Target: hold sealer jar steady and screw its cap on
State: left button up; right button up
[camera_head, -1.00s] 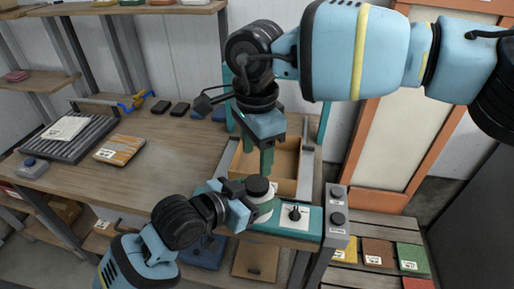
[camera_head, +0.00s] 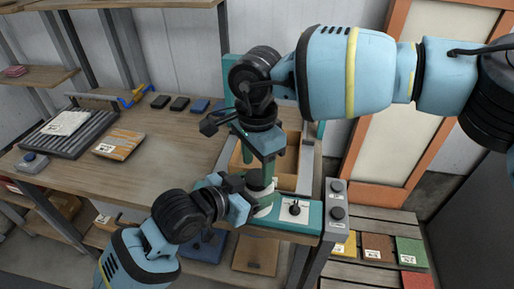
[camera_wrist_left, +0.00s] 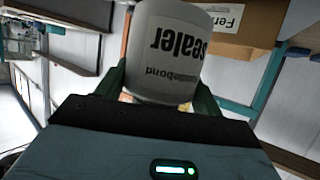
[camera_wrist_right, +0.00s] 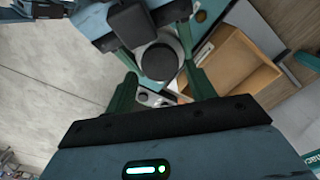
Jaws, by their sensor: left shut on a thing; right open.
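The white sealer jar (camera_wrist_left: 172,50) is held between the green fingers of my left gripper (camera_wrist_left: 160,88); its lettering shows upside down in the left wrist view. In the head view a sliver of the jar (camera_head: 263,211) shows beside my left gripper (camera_head: 247,204), low over the bench corner. The round black cap (camera_wrist_right: 160,62) shows in the right wrist view and sits at the jar's top. My right gripper (camera_wrist_right: 158,70) is open above it, one finger on each side.
An open wooden box (camera_head: 287,160) stands just behind the grippers. A teal panel with a black knob (camera_head: 295,208) is right of the jar, with a grey button post (camera_head: 337,205) beyond. A ribbed tray (camera_head: 70,133) and orange pad (camera_head: 119,144) lie left. The middle bench is clear.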

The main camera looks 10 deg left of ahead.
jog(key=shift+f, duration=1.35)
jog(key=c, duration=0.8)
jog(key=m, duration=0.6)
jog(key=o, duration=1.1)
jog(key=shift+r, duration=2.3)
